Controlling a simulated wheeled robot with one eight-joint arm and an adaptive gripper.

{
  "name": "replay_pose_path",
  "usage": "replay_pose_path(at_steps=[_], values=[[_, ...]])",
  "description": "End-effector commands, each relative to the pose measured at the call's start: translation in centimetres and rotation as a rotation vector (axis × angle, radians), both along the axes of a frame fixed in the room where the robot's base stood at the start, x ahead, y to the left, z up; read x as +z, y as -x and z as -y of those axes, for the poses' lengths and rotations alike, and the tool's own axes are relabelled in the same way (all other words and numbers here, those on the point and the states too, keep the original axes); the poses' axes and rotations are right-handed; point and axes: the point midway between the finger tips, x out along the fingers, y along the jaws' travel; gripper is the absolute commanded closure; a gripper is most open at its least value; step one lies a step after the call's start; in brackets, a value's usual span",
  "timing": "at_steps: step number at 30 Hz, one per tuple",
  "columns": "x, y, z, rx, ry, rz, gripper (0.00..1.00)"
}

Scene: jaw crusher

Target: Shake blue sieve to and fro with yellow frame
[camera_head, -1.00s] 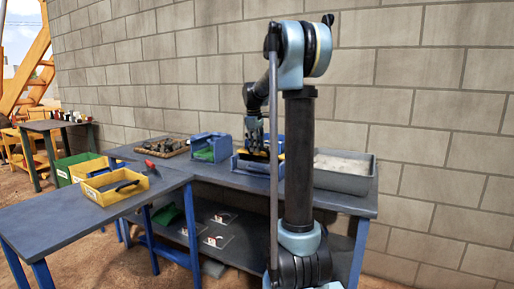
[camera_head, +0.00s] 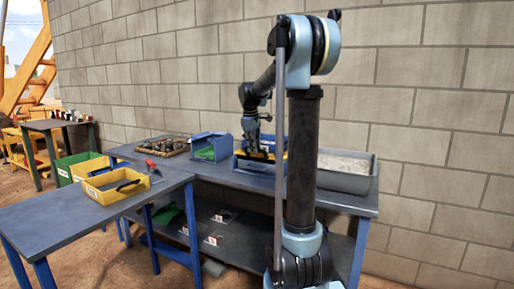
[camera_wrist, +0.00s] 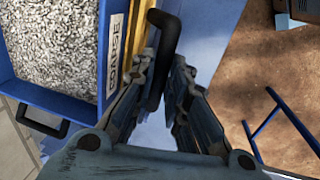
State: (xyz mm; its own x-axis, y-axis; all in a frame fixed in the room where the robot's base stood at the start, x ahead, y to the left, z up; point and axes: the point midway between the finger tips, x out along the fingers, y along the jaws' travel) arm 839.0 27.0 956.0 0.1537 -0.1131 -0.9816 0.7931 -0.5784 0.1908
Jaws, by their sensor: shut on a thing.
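The blue sieve (camera_wrist: 60,95) is a blue-walled box with grey stone chips in it and a white label, at the upper left of the wrist view. The yellow frame (camera_wrist: 131,45) shows as a strip along the sieve's right side, with a black handle (camera_wrist: 168,35). My gripper (camera_wrist: 166,85) is shut on this handle, and the fingers partly hide it. In the head view my gripper (camera_head: 252,143) is low over the yellow frame (camera_head: 262,155) on the rear table. The sieve is hard to make out there behind my arm.
A grey bin (camera_head: 345,172) of pale material stands to the right on the table. A blue open box (camera_head: 209,147) and a tray of stones (camera_head: 163,147) are to the left. A yellow bin (camera_head: 115,186) stands on the front table. The block wall is close behind.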

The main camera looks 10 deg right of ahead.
Motion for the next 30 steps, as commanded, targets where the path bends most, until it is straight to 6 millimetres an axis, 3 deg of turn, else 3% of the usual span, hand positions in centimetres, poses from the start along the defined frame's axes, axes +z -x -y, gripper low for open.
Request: replay_pose_path(at_steps=[4, 13, 14, 16, 30], values=[[0.01, 1.46, -1.06, 0.001, 0.0, 0.0, 1.0], [0.03, 1.54, -1.13, 0.0, 0.0, 0.0, 1.0], [0.03, 1.54, -1.12, 0.0, 0.0, 0.0, 0.79], [0.02, 1.53, -1.12, 0.0, 0.0, 0.0, 0.65], [0.88, 1.68, -1.22, 0.0, 0.0, 0.0, 0.65]])
